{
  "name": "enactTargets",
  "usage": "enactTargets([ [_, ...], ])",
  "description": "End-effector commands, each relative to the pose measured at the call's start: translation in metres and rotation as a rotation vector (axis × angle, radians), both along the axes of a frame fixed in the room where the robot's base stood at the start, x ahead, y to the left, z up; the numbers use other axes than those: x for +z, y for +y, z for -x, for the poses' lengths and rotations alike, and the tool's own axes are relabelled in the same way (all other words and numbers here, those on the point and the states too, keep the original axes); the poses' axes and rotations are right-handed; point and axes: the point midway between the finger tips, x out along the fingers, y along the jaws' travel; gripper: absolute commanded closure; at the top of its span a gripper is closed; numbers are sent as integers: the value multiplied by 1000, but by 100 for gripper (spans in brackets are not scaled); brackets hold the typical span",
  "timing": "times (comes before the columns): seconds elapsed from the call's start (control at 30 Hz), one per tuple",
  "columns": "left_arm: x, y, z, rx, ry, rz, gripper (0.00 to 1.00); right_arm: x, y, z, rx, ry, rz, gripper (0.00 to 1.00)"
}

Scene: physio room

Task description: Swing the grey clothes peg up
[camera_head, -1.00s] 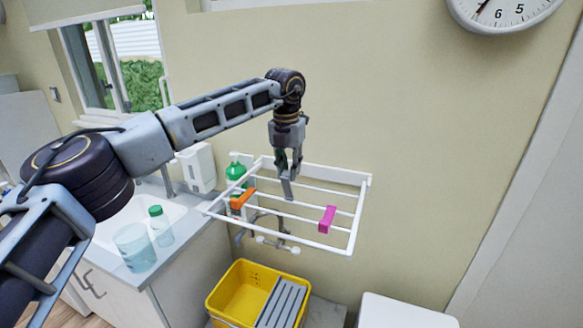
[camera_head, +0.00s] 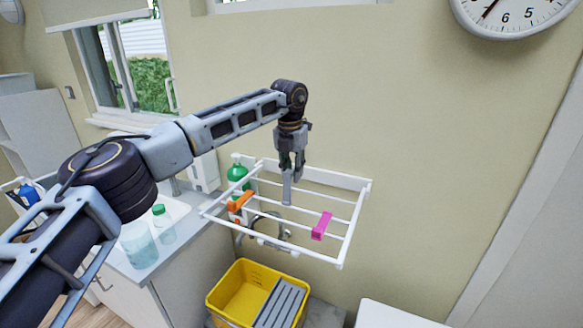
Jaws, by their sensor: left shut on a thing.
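The grey clothes peg (camera_head: 287,188) is on a rail of the white wall-mounted drying rack (camera_head: 345,245), between an orange peg (camera_head: 240,201) and a pink peg (camera_head: 321,226). It looks upright, with its lower end at the rail. My left gripper (camera_head: 289,170) points down from above and is shut on the upper end of the grey peg. The fingers hide part of the peg's top, and I cannot tell exactly how its lower end meets the rail. My right gripper is not in view.
A yellow bucket (camera_head: 228,305) with a grey wringer (camera_head: 280,303) stands below the rack. A clear jug (camera_head: 138,245) and a clear bottle (camera_head: 163,224) stand on the counter by the sink. The wall right of the rack is clear.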

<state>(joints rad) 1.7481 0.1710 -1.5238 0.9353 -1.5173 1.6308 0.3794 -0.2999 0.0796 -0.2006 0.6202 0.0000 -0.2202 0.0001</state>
Motion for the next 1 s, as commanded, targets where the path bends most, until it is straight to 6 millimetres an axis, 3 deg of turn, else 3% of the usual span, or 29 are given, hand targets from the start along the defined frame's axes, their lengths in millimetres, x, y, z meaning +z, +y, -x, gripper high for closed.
enactTargets([
  [0.67,-7,-4,-7,-2,-1,1,100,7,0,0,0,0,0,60],
  [0.7,-7,-4,-7,-1,-1,1,75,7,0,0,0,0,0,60],
  [0.87,-6,-4,-7,-1,-1,1,55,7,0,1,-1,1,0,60],
  [1.0,-5,-3,-7,-1,-1,0,55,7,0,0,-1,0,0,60],
])
